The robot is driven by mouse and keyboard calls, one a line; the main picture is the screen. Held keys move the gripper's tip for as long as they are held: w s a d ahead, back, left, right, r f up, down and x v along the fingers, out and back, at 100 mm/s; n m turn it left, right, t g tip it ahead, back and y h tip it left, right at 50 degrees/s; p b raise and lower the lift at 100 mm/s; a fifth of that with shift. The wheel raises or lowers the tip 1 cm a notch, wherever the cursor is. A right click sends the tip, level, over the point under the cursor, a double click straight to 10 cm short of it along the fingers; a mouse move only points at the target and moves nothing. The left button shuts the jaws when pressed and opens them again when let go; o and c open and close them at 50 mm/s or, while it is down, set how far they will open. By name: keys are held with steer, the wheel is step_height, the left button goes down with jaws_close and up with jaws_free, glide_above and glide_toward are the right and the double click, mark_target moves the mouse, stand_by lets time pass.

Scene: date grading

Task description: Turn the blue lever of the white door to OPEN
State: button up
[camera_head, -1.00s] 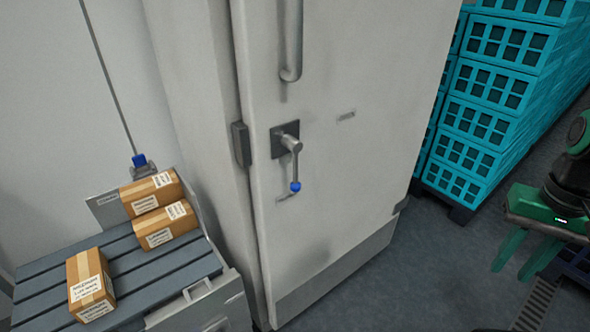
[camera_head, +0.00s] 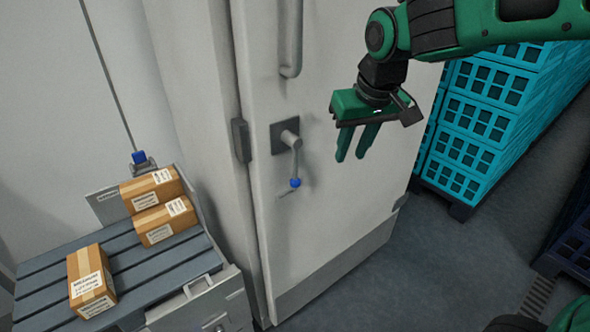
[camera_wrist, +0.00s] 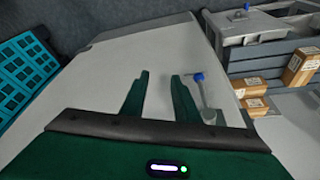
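The white door (camera_head: 345,200) stands shut in the middle of the head view. Its lever (camera_head: 295,160) is a grey arm hanging down from a dark square plate, with a blue knob (camera_head: 295,183) at the lower end. In the wrist view the blue knob (camera_wrist: 198,77) is just right of the fingers. My gripper (camera_head: 352,158) is open and empty, fingers pointing down, to the right of the lever and apart from it. It also shows in the wrist view (camera_wrist: 160,75). The small marking by the knob is too small to read.
A long grey handle (camera_head: 291,40) runs above the lever. Cardboard boxes (camera_head: 92,280) sit on a slatted grey bench (camera_head: 40,285) at left. Stacked turquoise crates (camera_head: 480,125) stand at right. The floor (camera_head: 430,260) before the door is clear.

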steer(key=n+y, duration=0.1)
steer(key=n, duration=0.1)
glide_toward(296, 177)
step_height(296, 177, up, 2)
steer(key=x, duration=1)
steer(key=shift+w+f, duration=0.2)
steer(key=shift+w, duration=0.15)
steer(key=shift+c, duration=0.3)
jaws_close()
